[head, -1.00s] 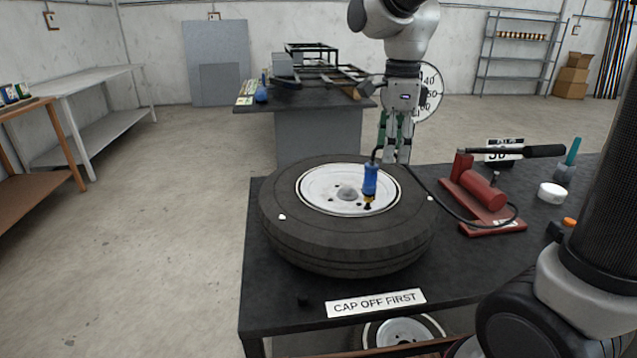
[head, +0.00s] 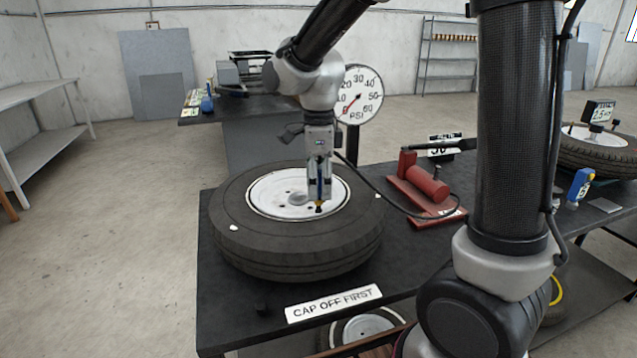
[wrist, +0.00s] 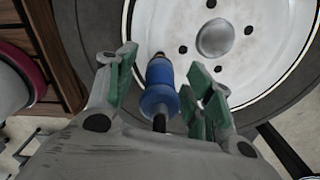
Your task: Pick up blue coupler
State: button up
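The blue coupler (wrist: 160,85) sits between the two fingers of my gripper (wrist: 160,88) in the wrist view, with its hose end toward the palm. The green pads stand on both sides of it, with gaps visible, so the gripper looks open around it. In the head view my gripper (head: 320,188) is over the wheel's white rim, and its fingers hide most of the coupler (head: 320,193). The coupler's dark tip shows just below the fingers.
The tyre (head: 290,258) lies flat on a black table (head: 225,315). A black hose (head: 385,203) runs right to a red pump (head: 427,185). A gauge (head: 359,95) stands behind. A "CAP OFF FIRST" sign (head: 333,303) is at the table's front.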

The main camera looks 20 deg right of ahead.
grip_shut()
jog(key=shift+r, duration=0.1)
notch_tip(320, 180, up, 13)
jog(key=shift+f, duration=0.1)
dwell(0.5)
